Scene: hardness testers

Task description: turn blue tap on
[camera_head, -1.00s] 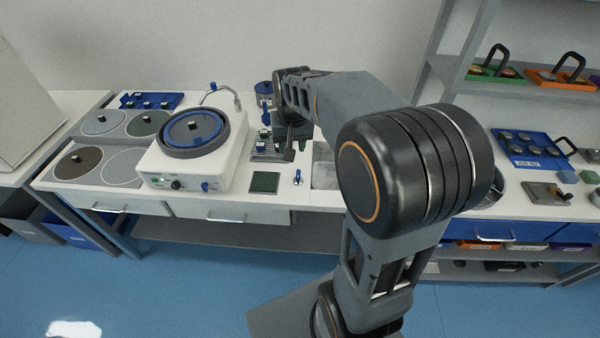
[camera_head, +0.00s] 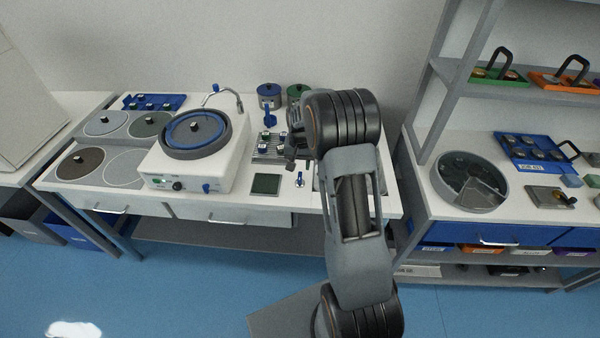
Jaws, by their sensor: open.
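A blue canister (camera_head: 268,93) stands at the back of the bench, with an upright blue tap-like part (camera_head: 270,118) in front of it. A white polishing machine (camera_head: 228,163) stands to the left, with a blue disc on top and a small blue handle (camera_head: 206,188) low on its front. A small fitting with a blue top (camera_head: 299,179) is on the bench right of the machine. My gripper (camera_head: 291,163) is open over the bench, right of the tap-like part and apart from it in the picture. My arm partly hides the gripper.
A green canister (camera_head: 296,92) stands beside the blue one. A tray of small blocks (camera_head: 270,145) and a dark green pad (camera_head: 266,184) lie close to my gripper. A curved metal spout (camera_head: 228,93) is behind the machine. A shelf unit (camera_head: 440,105) rises at right.

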